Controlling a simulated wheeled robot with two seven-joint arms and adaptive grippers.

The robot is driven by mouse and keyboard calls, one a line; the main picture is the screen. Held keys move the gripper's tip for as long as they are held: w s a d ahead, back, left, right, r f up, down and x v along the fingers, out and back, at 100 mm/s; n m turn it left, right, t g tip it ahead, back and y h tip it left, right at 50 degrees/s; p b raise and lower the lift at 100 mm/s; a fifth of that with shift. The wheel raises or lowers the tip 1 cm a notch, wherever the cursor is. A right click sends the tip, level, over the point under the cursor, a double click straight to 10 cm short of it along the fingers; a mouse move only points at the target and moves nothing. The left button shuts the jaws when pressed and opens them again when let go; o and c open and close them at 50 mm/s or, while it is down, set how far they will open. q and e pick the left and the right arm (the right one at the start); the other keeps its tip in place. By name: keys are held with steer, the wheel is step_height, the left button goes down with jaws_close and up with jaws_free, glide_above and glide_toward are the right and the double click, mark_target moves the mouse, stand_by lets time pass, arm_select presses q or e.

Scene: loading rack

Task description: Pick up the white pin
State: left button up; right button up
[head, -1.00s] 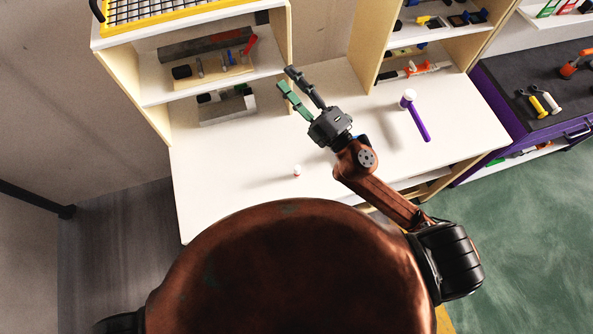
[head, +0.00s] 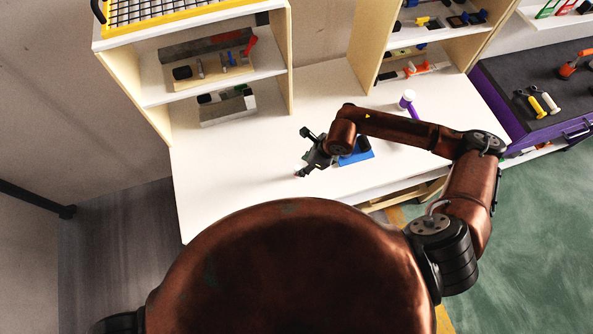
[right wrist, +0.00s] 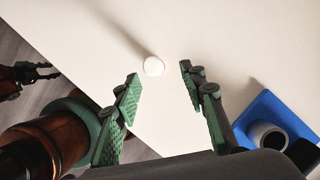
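The white pin (right wrist: 153,66) shows its round white top in the right wrist view, on the white worktop. In the head view only a small pale bit of it shows by the fingertips. My right gripper (right wrist: 161,77) is open, its two green-padded fingers spread, with nothing between the pads. The pin lies just beyond the fingertips, within the gap and nearer the left finger. In the head view the right gripper (head: 303,155) points down over the pin's spot. A dark gripper at the left edge of the right wrist view looks like my left one (right wrist: 40,71); its fingers are too small to judge.
A blue holder (head: 357,153) with a pale round opening stands beside my right gripper. Shelves (head: 215,75) stand at the back. The worktop left of the gripper is clear.

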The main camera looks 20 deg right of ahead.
mark_target(299, 168)
steer(key=x, duration=0.2)
steer(key=p+x, duration=0.1)
steer(key=x, duration=0.1)
steer(key=shift+s+a+f+p, duration=0.1)
steer(key=shift+s+a+p, duration=0.15)
steer(key=shift+a, duration=0.2)
steer(key=shift+w+a+f, duration=0.1)
steer(key=shift+w+f, duration=0.05)
steer(key=shift+f, duration=0.3)
jaws_close()
